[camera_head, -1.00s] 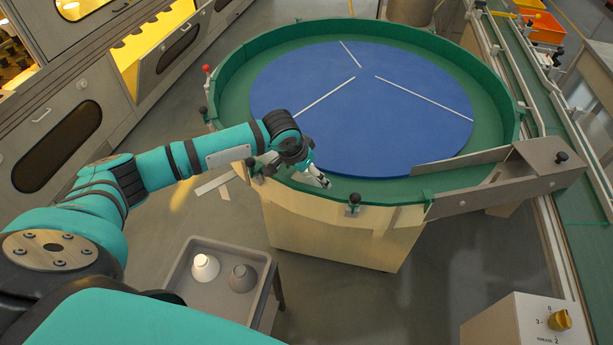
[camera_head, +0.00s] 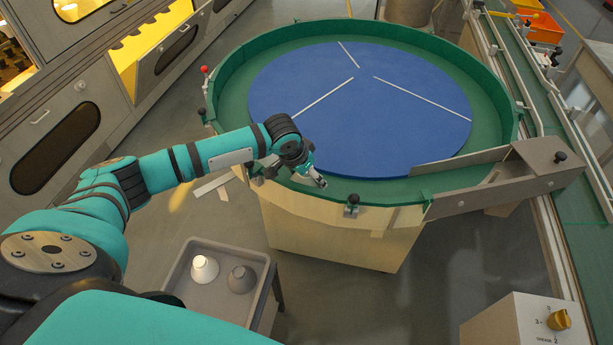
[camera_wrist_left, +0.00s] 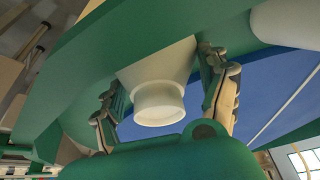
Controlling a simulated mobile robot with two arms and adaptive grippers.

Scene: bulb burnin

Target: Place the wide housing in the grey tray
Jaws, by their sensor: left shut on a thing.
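My left gripper (camera_head: 314,177) is over the near green rim of the round table. In the left wrist view its two fingers (camera_wrist_left: 165,95) are shut on a cream housing (camera_wrist_left: 158,103), a flared cone with a short round collar. The grey tray (camera_head: 229,246) stands at the lower left, below and nearer than the gripper. A white cone-shaped housing (camera_head: 204,268) and a grey one (camera_head: 241,279) stand apart in it. My right gripper is out of view.
The blue disc (camera_head: 350,120) with white dividing lines looks bare in the head view. A grey metal guide (camera_head: 500,180) crosses the table's right rim. Small posts (camera_head: 352,203) stand on the near rim. A pale rounded thing (camera_wrist_left: 287,22) shows in the wrist view.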

